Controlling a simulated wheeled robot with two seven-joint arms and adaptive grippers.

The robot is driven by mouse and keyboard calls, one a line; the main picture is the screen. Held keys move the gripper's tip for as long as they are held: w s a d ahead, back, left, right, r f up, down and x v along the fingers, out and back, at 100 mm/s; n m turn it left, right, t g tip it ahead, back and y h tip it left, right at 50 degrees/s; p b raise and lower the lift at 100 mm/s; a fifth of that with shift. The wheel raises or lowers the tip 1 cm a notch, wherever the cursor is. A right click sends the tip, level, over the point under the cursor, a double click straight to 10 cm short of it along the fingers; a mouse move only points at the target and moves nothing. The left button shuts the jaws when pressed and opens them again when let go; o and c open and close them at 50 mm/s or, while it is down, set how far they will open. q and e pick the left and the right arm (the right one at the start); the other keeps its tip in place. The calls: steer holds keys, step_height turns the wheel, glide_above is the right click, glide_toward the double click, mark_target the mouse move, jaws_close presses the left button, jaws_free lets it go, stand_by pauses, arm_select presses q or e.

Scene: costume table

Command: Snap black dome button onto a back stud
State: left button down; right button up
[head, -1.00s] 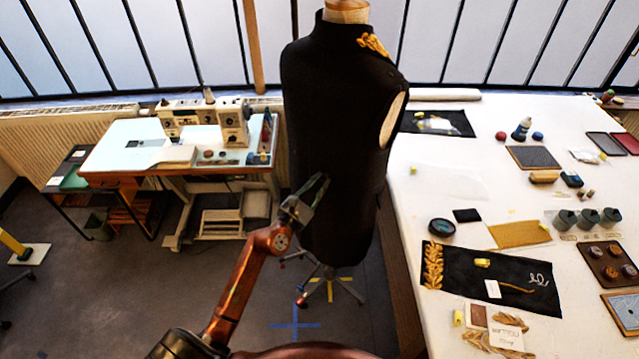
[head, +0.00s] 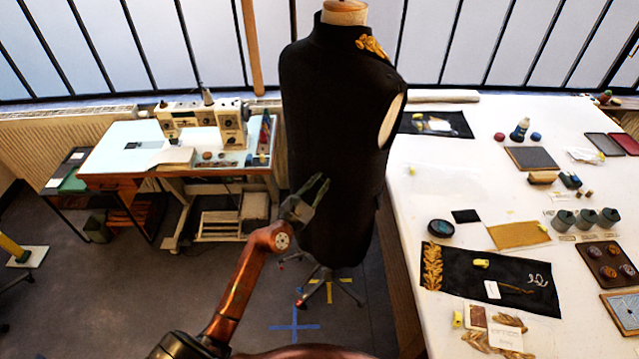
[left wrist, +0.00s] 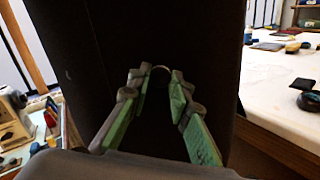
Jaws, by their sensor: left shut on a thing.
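The black dress form (head: 335,120), a high-collared black torso, stands upright in the middle of the head view. It fills the centre of the left wrist view (left wrist: 205,35). My left gripper (head: 319,181) is in front of its lower front. In the left wrist view its green-padded fingers (left wrist: 160,78) are shut on a small dark rounded piece with a pale curved rim (left wrist: 160,67), which looks like the black dome button. Whether the button touches the form cannot be told. A back stud cannot be made out against the black cloth. My right gripper is out of view.
A white table (head: 430,190) at the right holds black cloths, gold trim, pots and trays. A sewing machine (head: 200,125) stands on a table at the left. The form's wheeled stand (head: 330,285) is below it. Floor left of the form is open.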

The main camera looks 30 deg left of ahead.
arm_select(q)
steer(key=c, duration=1.7)
jaws_free()
steer(key=shift+o, duration=0.8)
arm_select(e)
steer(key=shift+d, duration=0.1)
arm_select(q)
steer(key=o, duration=0.3)
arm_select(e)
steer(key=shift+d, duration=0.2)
arm_select(q)
steer(key=shift+s+p, duration=0.4)
steer(key=shift+s, duration=1.05)
steer(key=shift+s+f, duration=0.1)
steer(key=shift+s, duration=2.45)
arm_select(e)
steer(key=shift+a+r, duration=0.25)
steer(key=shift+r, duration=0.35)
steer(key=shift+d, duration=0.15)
